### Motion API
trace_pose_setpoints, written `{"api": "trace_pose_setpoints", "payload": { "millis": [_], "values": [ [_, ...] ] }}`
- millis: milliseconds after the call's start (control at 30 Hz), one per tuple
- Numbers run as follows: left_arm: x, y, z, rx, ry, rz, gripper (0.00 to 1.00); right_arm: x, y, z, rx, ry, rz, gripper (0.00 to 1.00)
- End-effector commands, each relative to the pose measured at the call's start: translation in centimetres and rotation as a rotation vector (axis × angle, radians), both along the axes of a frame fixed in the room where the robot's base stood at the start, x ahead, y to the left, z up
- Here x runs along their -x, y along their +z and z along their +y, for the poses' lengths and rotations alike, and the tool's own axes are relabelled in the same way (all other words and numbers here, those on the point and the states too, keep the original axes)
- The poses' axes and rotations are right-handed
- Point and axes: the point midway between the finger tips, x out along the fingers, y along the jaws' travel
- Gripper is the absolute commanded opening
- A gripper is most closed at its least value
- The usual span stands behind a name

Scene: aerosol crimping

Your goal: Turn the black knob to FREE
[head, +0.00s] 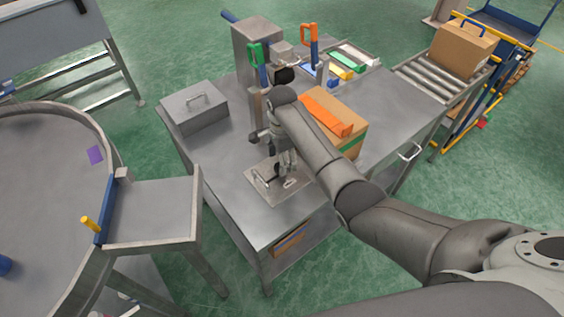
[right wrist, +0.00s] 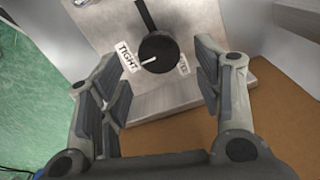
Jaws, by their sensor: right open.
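The black knob (right wrist: 158,52) is round with a long black lever, on a metal plate (right wrist: 205,18) in the right wrist view. Its white mark points left and slightly down to the TIGHT label (right wrist: 128,57). A second label (right wrist: 183,65) lies right of the knob, too small and angled to read clearly. My right gripper (right wrist: 154,60) is open, with its fingers on either side of the knob and apart from it. In the head view my right gripper (head: 285,163) points down over the plate (head: 264,193) and partly hides it. My left gripper is not in view.
A roller conveyor (head: 420,78) adjoins at the right.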

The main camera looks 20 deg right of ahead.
Motion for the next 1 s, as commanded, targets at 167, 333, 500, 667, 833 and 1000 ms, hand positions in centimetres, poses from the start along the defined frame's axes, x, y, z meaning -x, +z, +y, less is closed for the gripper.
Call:
{"api": "trace_pose_setpoints", "payload": {
  "millis": [167,333,500,667,833,1000],
  "values": [
    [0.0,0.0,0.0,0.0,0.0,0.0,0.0,0.0,-2.0,0.0,0.001,0.0,0.002,0.6],
    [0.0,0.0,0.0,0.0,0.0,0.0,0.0,0.0,-2.8,0.0,0.0,0.001,0.0,0.6],
    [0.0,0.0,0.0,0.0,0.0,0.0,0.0,0.0,-2.8,0.0,0.0,0.001,0.0,0.6],
    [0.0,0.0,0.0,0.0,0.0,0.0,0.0,0.0,-2.8,0.0,0.0,0.001,0.0,0.49],
    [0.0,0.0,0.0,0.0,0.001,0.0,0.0,0.0,-2.8,0.0,0.0,0.001,0.0,0.28],
    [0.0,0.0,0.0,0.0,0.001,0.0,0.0,0.0,-2.8,0.0,0.0,0.002,0.0,0.14]
  ]
}}
